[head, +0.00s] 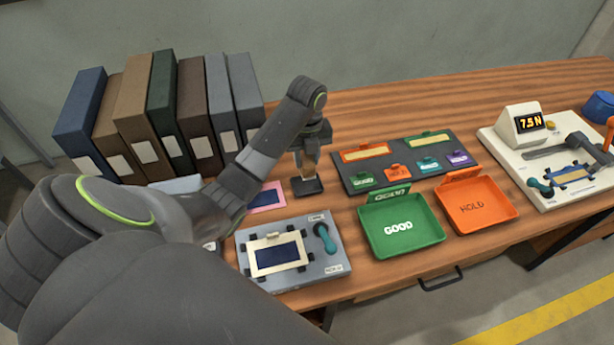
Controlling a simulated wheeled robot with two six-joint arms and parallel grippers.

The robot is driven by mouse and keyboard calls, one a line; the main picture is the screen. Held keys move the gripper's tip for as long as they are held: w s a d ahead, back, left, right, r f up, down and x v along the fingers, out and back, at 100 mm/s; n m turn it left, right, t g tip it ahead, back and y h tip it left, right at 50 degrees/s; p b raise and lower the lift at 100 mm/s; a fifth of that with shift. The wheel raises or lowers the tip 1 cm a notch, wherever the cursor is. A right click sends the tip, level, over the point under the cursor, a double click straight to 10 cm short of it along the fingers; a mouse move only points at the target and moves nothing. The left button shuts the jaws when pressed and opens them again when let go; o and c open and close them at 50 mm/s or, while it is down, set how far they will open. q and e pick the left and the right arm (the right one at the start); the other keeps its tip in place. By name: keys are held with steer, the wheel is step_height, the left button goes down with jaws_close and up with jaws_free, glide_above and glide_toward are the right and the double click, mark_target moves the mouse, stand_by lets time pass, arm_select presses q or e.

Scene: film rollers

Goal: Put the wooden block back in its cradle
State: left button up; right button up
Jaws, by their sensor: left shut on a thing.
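My left gripper (311,152) points down over a small black cradle (308,187) on the wooden table. My right gripper is out of view.
A row of binders (150,115) stands at the back left. A grey fixture (330,262) is in front of the cradle. A dark label board (348,180), green tray (432,240) and orange tray (508,213) lie to the right. A white test device (495,145) is farther right.

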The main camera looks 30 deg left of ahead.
mark_target(307, 172)
arm_select(q)
steer(key=shift+f, duration=0.7)
step_height(307, 172, down, 3)
steer(key=shift+f, duration=0.55)
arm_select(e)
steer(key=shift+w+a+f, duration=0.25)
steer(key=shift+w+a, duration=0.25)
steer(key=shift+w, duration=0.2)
arm_select(q)
steer(key=o, duration=0.9)
steer(key=shift+f, duration=0.1)
steer(key=shift+o, duration=0.2)
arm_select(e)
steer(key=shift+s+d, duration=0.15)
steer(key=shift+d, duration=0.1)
